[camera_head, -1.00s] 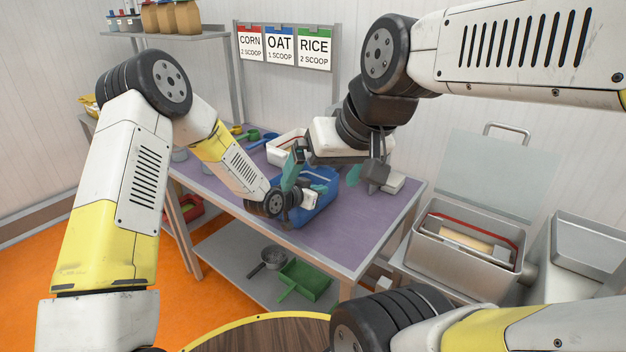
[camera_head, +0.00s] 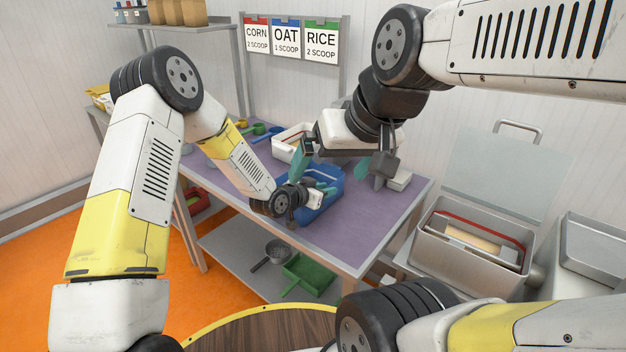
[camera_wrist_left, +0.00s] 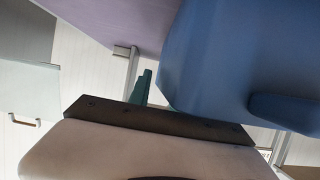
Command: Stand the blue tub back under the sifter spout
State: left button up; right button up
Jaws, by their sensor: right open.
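The blue tub (camera_head: 322,203) stands on the purple table (camera_head: 372,216), near its front edge. My left gripper (camera_head: 314,191) is at the tub's left side; its fingers are partly hidden, so its grip is unclear. In the left wrist view the tub (camera_wrist_left: 235,55) fills the upper right, close to a teal finger. My right gripper (camera_head: 334,164) is open above the back of the tub, its two teal-tipped fingers spread wide. I cannot make out a sifter spout for certain; my arms hide part of the table.
An open metal box (camera_head: 470,250) stands at the right.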

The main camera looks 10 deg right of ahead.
pick_arm(q)
jog(key=v, duration=1.2)
jog(key=s+a+r+n+y, duration=0.15)
jog(key=a+r+y, duration=0.25)
jog(key=a+r, duration=0.4)
jog(key=s+a+r+n+y, duration=0.1)
jog(key=a+r+n+y, duration=0.2)
jog(key=a+r, duration=0.5)
jog(key=s+a+r+n, duration=0.1)
jog(key=s+a+r, duration=0.1)
jog(key=s, duration=0.5)
jog(key=s+a+r+n+g+y, duration=0.1)
jog(key=s+a+r+n, duration=0.1)
jog(key=s+a, duration=0.3)
jog(key=s+a+r+n+g, duration=0.1)
jog(key=s+a, duration=0.3)
jog(key=s, duration=0.4)
jog(key=shift+s+a+r+n+y, duration=0.2)
jog(key=shift+s+r+n+y, duration=0.15)
jog(key=shift+r+n, duration=0.3)
